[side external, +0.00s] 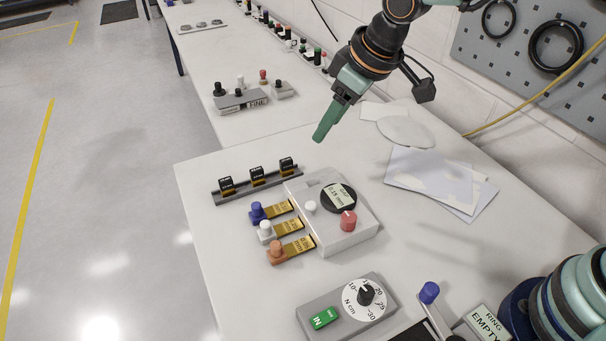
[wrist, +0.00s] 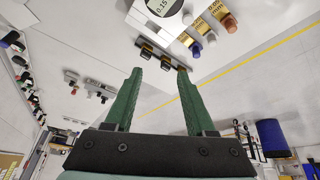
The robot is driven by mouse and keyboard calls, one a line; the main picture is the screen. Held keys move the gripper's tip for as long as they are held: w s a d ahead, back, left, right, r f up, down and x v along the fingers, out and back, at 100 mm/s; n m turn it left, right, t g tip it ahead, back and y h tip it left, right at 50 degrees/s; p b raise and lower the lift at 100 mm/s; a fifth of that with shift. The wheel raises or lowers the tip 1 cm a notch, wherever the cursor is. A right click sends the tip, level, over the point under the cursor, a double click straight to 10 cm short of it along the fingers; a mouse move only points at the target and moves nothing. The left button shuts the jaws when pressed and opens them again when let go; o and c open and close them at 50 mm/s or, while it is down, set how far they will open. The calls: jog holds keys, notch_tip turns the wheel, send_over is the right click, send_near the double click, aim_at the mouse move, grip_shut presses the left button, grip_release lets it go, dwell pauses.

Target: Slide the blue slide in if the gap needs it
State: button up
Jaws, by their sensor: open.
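The blue slide (side external: 257,212) is a brass plate with a blue knob, at the left side of a pale grey fixture block (side external: 345,237). It also shows in the wrist view (wrist: 195,47). A white-knobbed slide (side external: 266,231) and an orange-knobbed slide (side external: 277,251) lie beside it; how far each sits in is unclear. A round black gauge (side external: 338,197) on the block appears to read 0.15 in the wrist view (wrist: 164,6). My gripper (side external: 319,138) is open and empty, above the table behind the fixture. Its two green fingers (wrist: 160,73) are apart.
A dark rail (side external: 240,190) with three black clips stands behind the slides. A red knob (side external: 348,220) rises from the block. A dial box (side external: 335,310) with a green IN label is in front. Papers (side external: 430,180) lie right. An EMPTY sign (side external: 487,322) stands at front right.

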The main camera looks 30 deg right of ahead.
aim_at(257, 204)
jog(key=a+f+n, duration=0.2)
jog(key=a+f, duration=0.4)
jog(key=a, duration=0.4)
jog(key=shift+g, duration=0.4)
jog(key=x, duration=1.2)
jog(key=shift+a+f, duration=0.1)
jog(key=shift+a, duration=0.2)
grip_shut()
jog(key=shift+y, duration=0.3)
